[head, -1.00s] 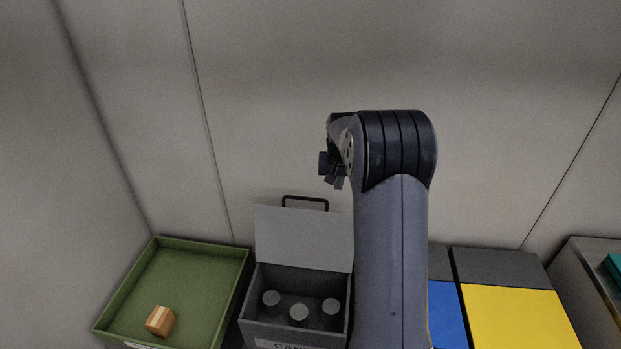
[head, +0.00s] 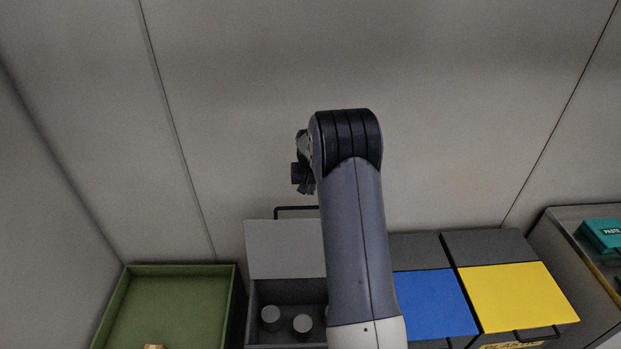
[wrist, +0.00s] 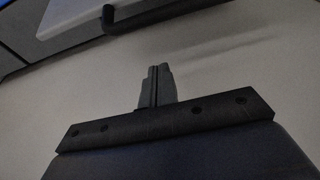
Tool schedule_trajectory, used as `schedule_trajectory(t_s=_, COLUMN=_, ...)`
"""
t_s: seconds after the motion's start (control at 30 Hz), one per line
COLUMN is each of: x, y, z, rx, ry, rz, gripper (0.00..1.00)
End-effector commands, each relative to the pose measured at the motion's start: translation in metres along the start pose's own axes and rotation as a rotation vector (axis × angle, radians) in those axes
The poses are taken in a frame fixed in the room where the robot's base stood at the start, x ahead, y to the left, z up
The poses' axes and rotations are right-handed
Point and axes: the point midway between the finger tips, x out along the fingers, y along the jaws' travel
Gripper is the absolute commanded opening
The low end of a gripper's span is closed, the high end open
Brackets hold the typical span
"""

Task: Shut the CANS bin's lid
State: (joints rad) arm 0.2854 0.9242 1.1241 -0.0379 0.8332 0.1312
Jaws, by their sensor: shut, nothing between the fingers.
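The CANS bin (head: 253,312) is a grey box at the lower middle of the head view. Its lid (head: 283,248) stands open, raised at the back, with a dark handle (head: 292,209) along its top edge. Grey cylinders (head: 270,318) sit inside; my arm hides the bin's right part. My gripper shows in the wrist view (wrist: 156,86) with its fingers together and nothing between them. The lid's handle appears at the top of that view (wrist: 125,20), apart from the fingers. In the head view my arm's end is above the lid, and the fingertips are not clear.
A green tray (head: 178,272) with a small wooden block (head: 153,347) stands left of the bin. Bins with a blue lid (head: 434,302) and a yellow lid (head: 515,297), both shut, stand to the right. A teal box (head: 604,234) lies far right. A wall rises behind.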

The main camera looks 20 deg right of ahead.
Motion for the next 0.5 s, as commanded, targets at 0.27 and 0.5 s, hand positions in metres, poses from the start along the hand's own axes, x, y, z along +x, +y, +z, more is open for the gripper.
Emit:
schedule_trajectory(t_s=0.27, x=0.002, y=0.000, z=0.024, rx=-0.001, ry=0.000, rz=0.000, gripper=0.00)
schedule_trajectory(t_s=0.5, x=-0.001, y=0.000, z=0.037, rx=-0.001, ry=0.000, rz=0.000, gripper=0.00)
